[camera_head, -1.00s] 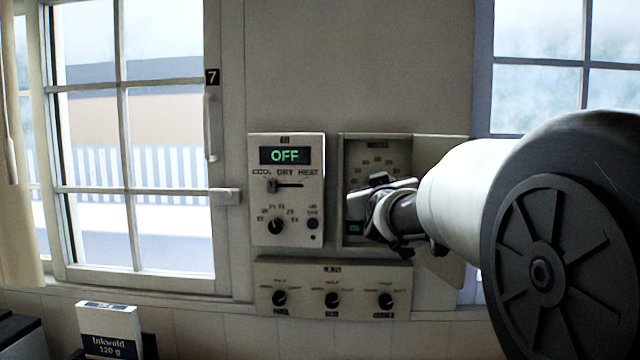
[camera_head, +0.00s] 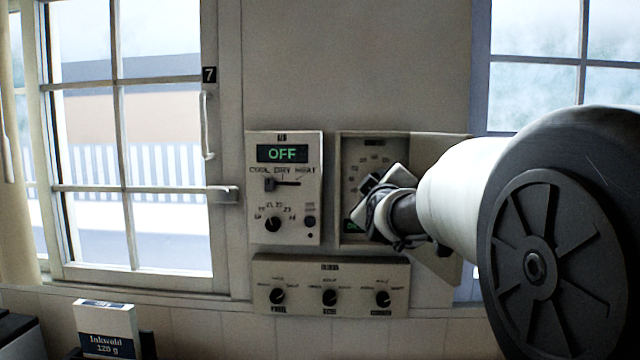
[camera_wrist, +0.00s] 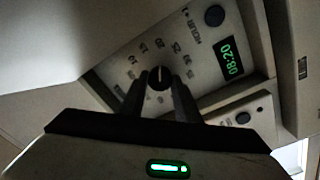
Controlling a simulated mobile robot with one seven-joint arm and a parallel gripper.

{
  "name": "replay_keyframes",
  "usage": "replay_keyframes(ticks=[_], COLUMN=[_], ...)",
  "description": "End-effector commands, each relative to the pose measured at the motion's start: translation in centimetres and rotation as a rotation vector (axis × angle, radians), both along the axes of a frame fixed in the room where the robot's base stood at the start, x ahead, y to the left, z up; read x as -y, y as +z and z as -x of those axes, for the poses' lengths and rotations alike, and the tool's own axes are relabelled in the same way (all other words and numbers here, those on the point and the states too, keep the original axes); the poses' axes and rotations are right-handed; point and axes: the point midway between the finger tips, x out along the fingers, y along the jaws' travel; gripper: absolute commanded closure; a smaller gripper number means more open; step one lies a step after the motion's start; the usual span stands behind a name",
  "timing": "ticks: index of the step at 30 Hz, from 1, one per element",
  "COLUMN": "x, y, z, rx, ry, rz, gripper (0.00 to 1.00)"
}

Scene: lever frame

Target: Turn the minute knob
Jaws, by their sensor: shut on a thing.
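The minute knob (camera_wrist: 160,78) is a small dark round knob with a pale pointer line, set in a ring of printed numbers on the timer panel (camera_wrist: 205,75). In the wrist view the pointer aims at the top of the picture. My gripper (camera_wrist: 160,92) is shut on the knob, one finger on each side. In the head view my gripper (camera_head: 372,192) is rolled at a slant inside the open timer box (camera_head: 347,150) and hides the knob and most of the display.
The box's open door (camera_head: 445,150) stands to the right, behind my arm. An air-conditioner panel (camera_head: 285,225) reading OFF is close on the left. A panel with three knobs (camera_head: 330,265) is just below. A round button (camera_wrist: 214,16) sits near the display.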

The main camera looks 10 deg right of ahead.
Motion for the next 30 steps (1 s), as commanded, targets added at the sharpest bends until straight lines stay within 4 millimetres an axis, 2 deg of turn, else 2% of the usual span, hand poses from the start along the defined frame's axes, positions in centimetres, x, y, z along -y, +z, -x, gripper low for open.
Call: replay_keyframes(ticks=[13,14,16,30], x=[-0.04,-0.04,-0.04,0.06], y=[0.33,0.34,0.29,-0.03], z=[0.00,0.00,0.00,0.02], rx=[0.005,0.005,0.003,0.000], ry=[0.000,0.000,0.000,0.001], rz=[0.010,0.010,0.009,0.007], gripper=[0.93,0.66,0.54,0.52])
